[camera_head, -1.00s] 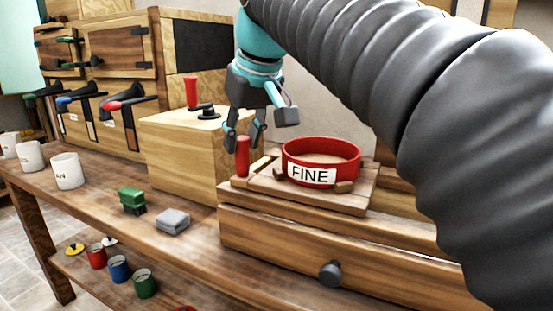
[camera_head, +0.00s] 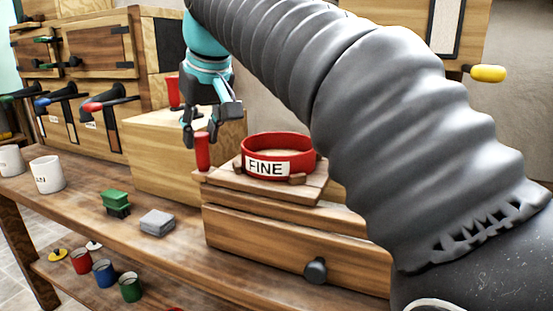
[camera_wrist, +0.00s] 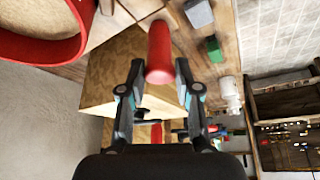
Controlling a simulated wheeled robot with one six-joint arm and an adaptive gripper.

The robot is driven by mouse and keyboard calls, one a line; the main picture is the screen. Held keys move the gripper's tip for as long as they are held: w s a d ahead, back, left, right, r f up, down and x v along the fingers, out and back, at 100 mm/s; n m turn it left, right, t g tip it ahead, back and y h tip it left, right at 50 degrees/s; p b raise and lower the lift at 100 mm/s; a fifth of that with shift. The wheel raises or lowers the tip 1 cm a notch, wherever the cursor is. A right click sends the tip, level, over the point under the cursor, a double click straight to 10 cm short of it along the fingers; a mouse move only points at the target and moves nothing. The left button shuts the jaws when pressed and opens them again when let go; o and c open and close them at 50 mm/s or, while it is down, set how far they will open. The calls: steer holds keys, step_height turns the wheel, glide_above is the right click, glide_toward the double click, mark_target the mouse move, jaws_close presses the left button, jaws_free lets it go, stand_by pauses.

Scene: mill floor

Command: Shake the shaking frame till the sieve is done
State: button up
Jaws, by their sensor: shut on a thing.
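The red sieve (camera_head: 278,157) with a white FINE label sits on the wooden shaking frame (camera_head: 316,188), on top of a wooden drawer box. In the wrist view the sieve (camera_wrist: 40,40) shows at the upper left. An upright red handle (camera_head: 203,153) stands at the frame's left end. My gripper (camera_head: 199,138) is shut on this handle from above. In the wrist view the handle (camera_wrist: 159,50) lies between my two fingertips (camera_wrist: 159,70). Pale material shows inside the sieve; how much has passed through cannot be seen.
The drawer box (camera_head: 270,245) has a dark knob. A pale wooden box (camera_head: 150,150) stands close to the left. A green brush (camera_head: 116,203), a grey block (camera_head: 157,222) and white mugs (camera_head: 47,174) stand on the bench. Coloured pots (camera_head: 103,272) are on the shelf below.

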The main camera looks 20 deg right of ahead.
steer(key=shift+a, duration=0.1)
steer(key=o, duration=1.1)
steer(key=shift+w+a, duration=0.1)
steer(key=shift+c, duration=0.2)
steer(key=shift+r, duration=4.5)
